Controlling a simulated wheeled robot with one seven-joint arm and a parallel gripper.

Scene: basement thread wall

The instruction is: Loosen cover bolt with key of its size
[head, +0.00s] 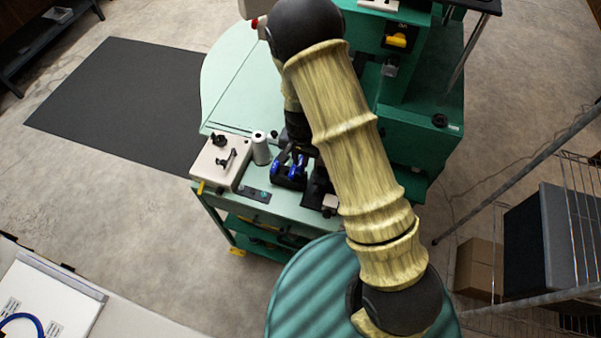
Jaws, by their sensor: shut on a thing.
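Several blue-handled tools, which look like the keys, stand in a dark holder (288,180) on the pale green table. My gripper (297,150) is dark, points down just above this holder, and is partly hidden by my arm. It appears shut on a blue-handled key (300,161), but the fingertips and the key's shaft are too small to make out. A cream box (212,166) with a black knob and a black lever sits left of the holder. I cannot pick out the cover bolt or its size.
A grey-white spool (261,148) stands between the cream box and the holder. A small dark plate (254,194) lies at the table's (232,95) front edge. A green machine column (410,85) rises on the right. The table's left rear is clear.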

